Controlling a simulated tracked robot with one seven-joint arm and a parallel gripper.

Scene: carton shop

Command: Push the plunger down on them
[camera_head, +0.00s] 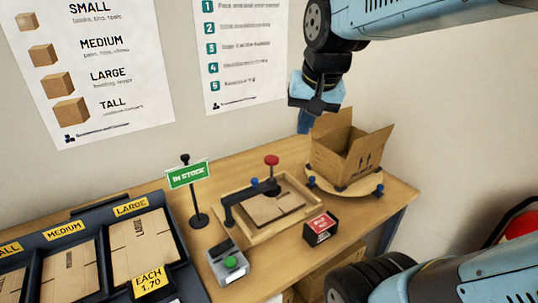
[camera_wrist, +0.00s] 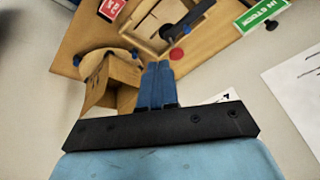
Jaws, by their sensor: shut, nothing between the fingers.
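The plunger has a red knob (camera_head: 271,160) on a black arm (camera_head: 250,193), raised over a wooden tray (camera_head: 243,239) on the table. Flat brown cardboard (camera_head: 275,205) lies in the tray under the black arm. The red knob also shows in the wrist view (camera_wrist: 177,54), just beyond my fingertips in the picture. My gripper (camera_head: 304,122) is in the air behind and to the right of the knob, apart from it. Its blue fingers (camera_wrist: 159,65) are together and empty, pointing down.
An open carton (camera_head: 345,152) stands on a round wooden turntable (camera_head: 345,188) close to my gripper. A red-and-black box (camera_head: 320,227), a grey device with a green button (camera_head: 229,264) and an IN STOCK sign (camera_head: 188,174) surround the tray. A dark rack (camera_head: 190,280) holds flat cartons at left.

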